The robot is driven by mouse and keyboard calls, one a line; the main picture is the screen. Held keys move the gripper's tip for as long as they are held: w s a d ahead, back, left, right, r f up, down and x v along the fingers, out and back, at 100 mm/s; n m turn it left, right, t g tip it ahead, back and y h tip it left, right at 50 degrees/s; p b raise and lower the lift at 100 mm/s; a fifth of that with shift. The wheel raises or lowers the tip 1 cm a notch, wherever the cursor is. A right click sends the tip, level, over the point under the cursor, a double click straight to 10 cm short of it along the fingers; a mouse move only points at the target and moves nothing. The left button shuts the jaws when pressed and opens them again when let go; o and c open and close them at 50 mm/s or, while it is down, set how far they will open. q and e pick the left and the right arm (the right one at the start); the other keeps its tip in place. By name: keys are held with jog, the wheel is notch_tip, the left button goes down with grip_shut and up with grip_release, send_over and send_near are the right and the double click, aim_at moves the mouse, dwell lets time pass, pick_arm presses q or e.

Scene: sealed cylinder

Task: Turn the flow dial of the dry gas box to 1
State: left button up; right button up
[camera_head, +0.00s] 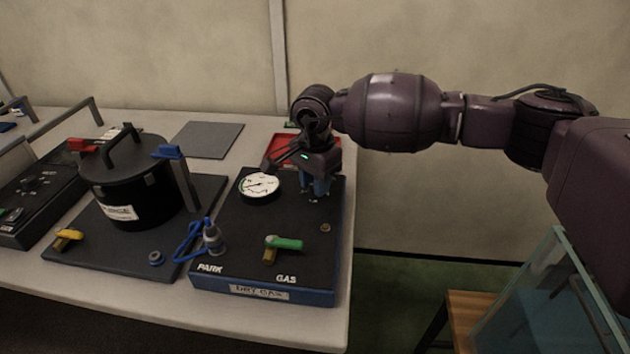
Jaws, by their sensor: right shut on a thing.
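The dry gas box (245,240) is a dark box with a blue front edge, labelled DRY GAS, at the right part of the table. It carries a round white gauge (260,185), a green-handled valve (284,243) at the GAS mark, and a blue-grey connector (212,238) near the PARK mark. My right gripper (318,188) points down at the back right of the box, just right of the gauge. It is shut on what seems to be the flow dial, which its fingers mostly hide. I cannot read the dial's setting. My left gripper is not in view.
A black lidded cylinder (130,185) with red and blue levers stands on a dark plate to the left, with a yellow valve (68,239) in front. A red tray (283,147) lies behind the box. A grey mat (209,140) lies farther back. The table (345,235) ends just right of the box.

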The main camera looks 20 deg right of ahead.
jog(key=shift+n, duration=0.3)
jog(key=o, duration=0.9)
jog(key=shift+o, duration=0.2)
jog(key=shift+r, duration=0.1)
notch_tip(320, 180, up, 11)
jog(key=p, duration=0.1)
jog(key=shift+p, duration=0.3)
